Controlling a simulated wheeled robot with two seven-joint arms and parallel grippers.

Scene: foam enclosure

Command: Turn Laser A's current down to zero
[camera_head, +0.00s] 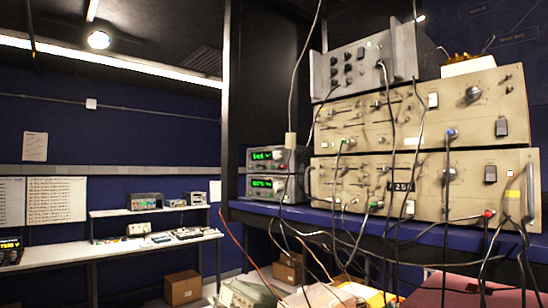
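Two stacked units with green lit displays stand on the blue shelf, an upper one (268,156) and a lower one (268,184). Their digits are too small to read. To their right are two large beige rack units, an upper one (400,110) and a lower one (470,178), with knobs, switches and plugged cables. A grey unit (342,66) with dark knobs sits on top. I cannot read a "Laser A" label on any of them, nor tell which knob sets its current. Neither of my grippers is in view.
Black cables (388,225) hang across the beige fronts and over the edge of the blue shelf (300,212). Cardboard boxes (290,268) and a red surface (470,290) lie below. A white bench (110,246) with small instruments stands at the left.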

